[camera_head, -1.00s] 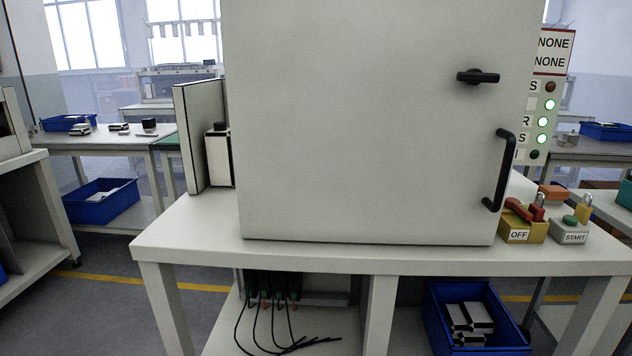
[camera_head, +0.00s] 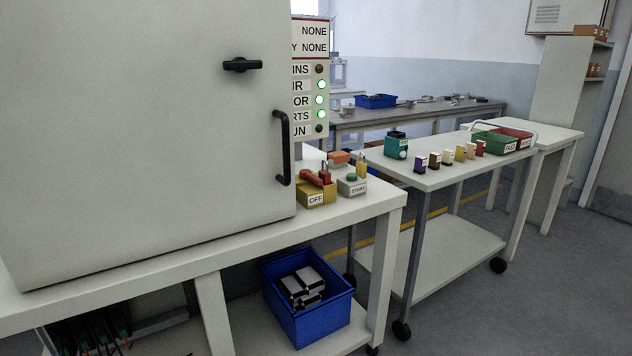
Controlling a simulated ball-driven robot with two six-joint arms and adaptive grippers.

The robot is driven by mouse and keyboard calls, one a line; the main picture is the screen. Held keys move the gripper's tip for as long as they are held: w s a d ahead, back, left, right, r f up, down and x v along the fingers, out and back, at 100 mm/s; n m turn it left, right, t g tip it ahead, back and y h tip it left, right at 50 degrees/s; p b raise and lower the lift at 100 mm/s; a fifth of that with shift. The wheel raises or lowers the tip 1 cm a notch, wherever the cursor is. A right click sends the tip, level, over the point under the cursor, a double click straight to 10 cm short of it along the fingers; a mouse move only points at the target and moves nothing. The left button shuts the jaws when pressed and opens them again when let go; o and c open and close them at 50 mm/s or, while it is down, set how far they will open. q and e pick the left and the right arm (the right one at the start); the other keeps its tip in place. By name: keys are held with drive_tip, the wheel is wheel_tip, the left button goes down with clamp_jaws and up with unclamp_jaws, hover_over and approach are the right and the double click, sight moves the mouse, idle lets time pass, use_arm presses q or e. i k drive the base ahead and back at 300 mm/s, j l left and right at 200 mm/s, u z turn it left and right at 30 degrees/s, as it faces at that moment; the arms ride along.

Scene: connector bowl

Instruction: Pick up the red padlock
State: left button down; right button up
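The red padlock (camera_head: 325,176) is small in view, with a metal shackle standing up. It sits at the yellow OFF switch box (camera_head: 316,196), beside that box's red handle (camera_head: 311,178). I cannot tell whether it hangs on the box or stands behind it. The box is on the white bench (camera_head: 372,200), right of the large cabinet. A yellow padlock (camera_head: 361,168) with a raised shackle is by the grey START box (camera_head: 351,186). Neither of my grippers is in view.
The grey cabinet (camera_head: 140,120) with a protruding black handle (camera_head: 282,148) stands left of the switch boxes. A wheeled cart (camera_head: 437,180) with several coloured blocks is on the right. A blue bin (camera_head: 308,320) sits under the bench. Floor is clear at lower right.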

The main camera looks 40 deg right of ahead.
sight(324, 175)
drive_tip(key=k+z, duration=0.1)
drive_tip(key=z, duration=1.15)
